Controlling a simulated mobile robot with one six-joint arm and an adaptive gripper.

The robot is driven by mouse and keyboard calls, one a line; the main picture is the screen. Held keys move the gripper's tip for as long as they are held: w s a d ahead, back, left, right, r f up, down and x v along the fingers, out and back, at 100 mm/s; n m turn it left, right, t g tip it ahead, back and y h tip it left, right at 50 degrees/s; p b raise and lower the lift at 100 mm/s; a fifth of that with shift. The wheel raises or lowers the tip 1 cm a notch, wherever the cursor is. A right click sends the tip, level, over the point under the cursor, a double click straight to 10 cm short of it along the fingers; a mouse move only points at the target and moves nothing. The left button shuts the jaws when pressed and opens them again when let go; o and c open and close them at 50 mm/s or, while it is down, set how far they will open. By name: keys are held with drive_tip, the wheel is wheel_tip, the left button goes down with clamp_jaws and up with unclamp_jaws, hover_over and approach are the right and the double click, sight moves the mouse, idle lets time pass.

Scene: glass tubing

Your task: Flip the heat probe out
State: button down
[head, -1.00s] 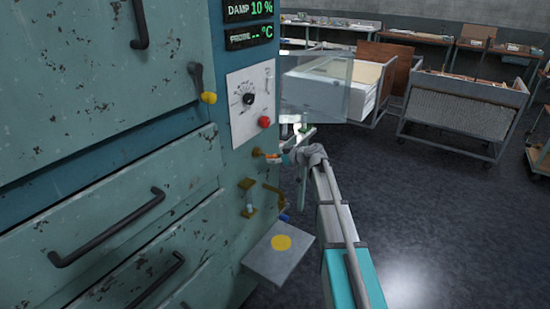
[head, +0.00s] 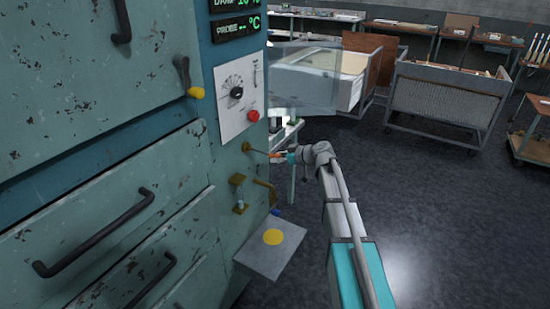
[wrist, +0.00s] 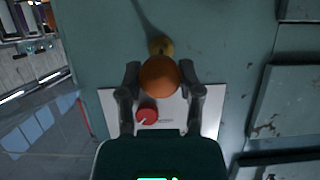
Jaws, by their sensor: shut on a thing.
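The heat probe's orange handle (head: 276,155) is just off the cabinet's side panel. A thin rod runs from it to a brass fitting (head: 247,147) on the panel; whether the tip is still inside is hidden. My gripper (head: 284,156) is shut on the handle. In the wrist view the rounded orange handle end (wrist: 159,76) sits between my two fingers (wrist: 160,84), with the brass fitting (wrist: 161,45) behind it.
Below are a brass bracket (head: 238,181) and a grey shelf (head: 257,262) with a yellow disc. A glass pane (head: 318,100) stands behind my gripper.

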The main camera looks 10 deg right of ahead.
drive_tip(key=shift+c, duration=1.3)
unclamp_jaws()
drive_tip(key=shift+s+d, duration=0.1)
drive_tip(key=shift+d, duration=0.15)
drive_tip(key=shift+a, duration=0.1)
